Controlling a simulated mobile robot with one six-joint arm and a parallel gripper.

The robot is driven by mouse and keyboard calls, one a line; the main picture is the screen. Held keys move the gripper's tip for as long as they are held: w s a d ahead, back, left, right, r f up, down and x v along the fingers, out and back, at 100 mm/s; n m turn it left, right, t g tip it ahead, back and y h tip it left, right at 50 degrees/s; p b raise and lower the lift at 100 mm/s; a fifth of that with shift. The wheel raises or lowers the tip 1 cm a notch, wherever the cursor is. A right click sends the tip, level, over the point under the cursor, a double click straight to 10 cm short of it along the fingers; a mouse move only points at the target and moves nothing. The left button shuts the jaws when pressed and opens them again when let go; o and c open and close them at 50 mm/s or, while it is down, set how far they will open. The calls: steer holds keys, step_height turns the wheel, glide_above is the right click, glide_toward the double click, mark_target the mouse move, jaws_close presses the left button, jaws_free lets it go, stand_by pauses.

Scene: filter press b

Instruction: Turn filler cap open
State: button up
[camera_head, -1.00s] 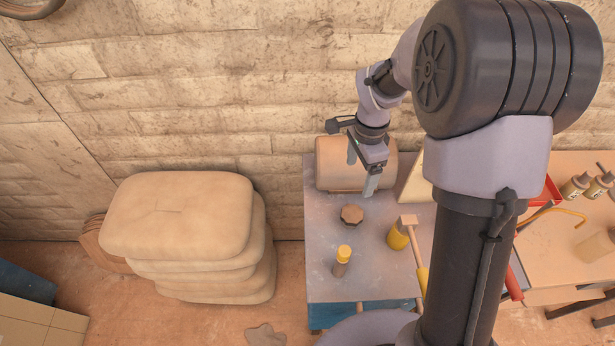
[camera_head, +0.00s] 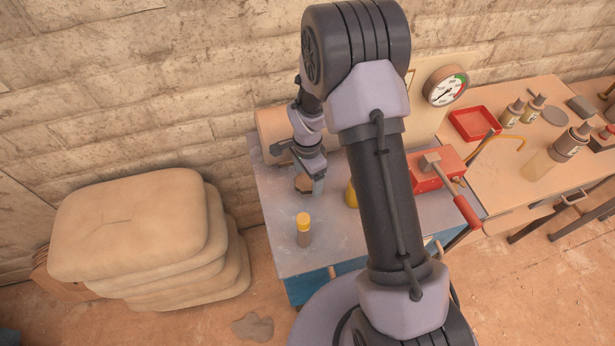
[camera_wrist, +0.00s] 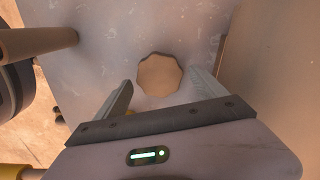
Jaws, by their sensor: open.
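The filler cap, a brown many-sided knob (camera_head: 303,184), sits on the grey table top (camera_head: 285,255) and is partly hidden by my gripper in the head view. In the wrist view the cap (camera_wrist: 160,74) shows whole from above, just beyond and between my fingers. My gripper (camera_head: 312,187) points down close over the cap. In the wrist view its two fingers (camera_wrist: 161,80) are spread wide with nothing held. I see clear gaps between fingers and cap there; the height left between them I cannot tell.
A yellow-capped bottle (camera_head: 303,230) stands in front of the cap. A tan cylinder (camera_head: 272,127) lies behind, by the wall. A yellow object (camera_head: 351,194) is partly hidden by my arm. A red box with a lever (camera_head: 437,170) and a gauge (camera_head: 445,85) are to the right.

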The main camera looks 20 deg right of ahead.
steer(key=c, duration=1.4)
steer(key=shift+o, duration=0.2)
steer(key=shift+n, duration=0.3)
steer(key=n+b, duration=0.1)
steer(key=n, duration=0.3)
steer(key=shift+w+n, duration=0.15)
steer(key=shift+n, duration=0.15)
steer(key=n, duration=0.5)
steer(key=shift+a, duration=0.15)
steer(key=n, duration=0.5)
steer(key=shift+w+a+r+n, duration=0.1)
steer(key=shift+n, duration=0.3)
steer(key=n, duration=0.5)
steer(key=shift+a+n, duration=0.15)
steer(key=shift+n, duration=0.45)
